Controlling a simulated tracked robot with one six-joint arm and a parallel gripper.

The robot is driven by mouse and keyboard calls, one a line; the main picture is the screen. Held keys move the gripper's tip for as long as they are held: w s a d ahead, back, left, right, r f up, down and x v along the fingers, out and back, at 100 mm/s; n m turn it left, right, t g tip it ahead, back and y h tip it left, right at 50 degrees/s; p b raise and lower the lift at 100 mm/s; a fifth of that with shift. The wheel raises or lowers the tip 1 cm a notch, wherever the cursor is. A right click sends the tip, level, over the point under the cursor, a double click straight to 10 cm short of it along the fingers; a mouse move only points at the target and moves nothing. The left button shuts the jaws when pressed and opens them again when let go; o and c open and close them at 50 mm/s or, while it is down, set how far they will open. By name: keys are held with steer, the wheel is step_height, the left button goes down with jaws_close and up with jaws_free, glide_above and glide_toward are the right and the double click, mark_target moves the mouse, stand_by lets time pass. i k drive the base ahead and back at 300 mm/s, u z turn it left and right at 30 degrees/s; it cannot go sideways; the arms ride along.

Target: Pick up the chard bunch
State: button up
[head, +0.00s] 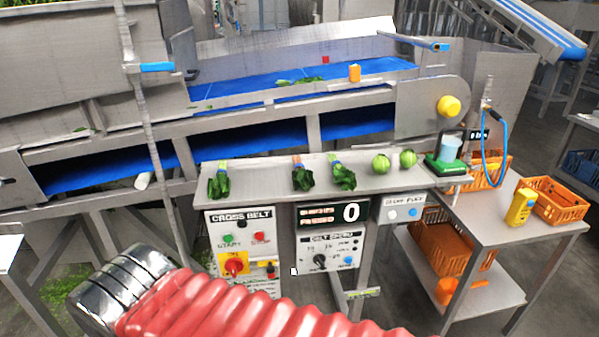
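Three leafy bunches with banded stems lie in a row on the steel shelf (262,186) in front of the conveyor. The middle one, with dark green leaves and reddish-orange stems, looks like the chard bunch (303,180). A second leafy bunch (343,177) lies close to its right, and a third leafy bunch (218,185) lies farther left. My arm, in a red ribbed sleeve with a metal end, crosses the bottom of the picture, in front of and below the shelf. My gripper's fingers do not show. Nothing seen touches the bunches.
Two round green vegetables (394,161) sit on the shelf's right part, beside a green scale-like device (444,160). The blue belt (240,85) runs behind, with an orange item (354,73). A control panel (240,240) hangs below the shelf. Orange crates (560,205) stand right.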

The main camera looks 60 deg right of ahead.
mark_target(302, 178)
steer(key=z, duration=0.05)
steer(key=i, duration=0.9)
steer(key=z, duration=1.9)
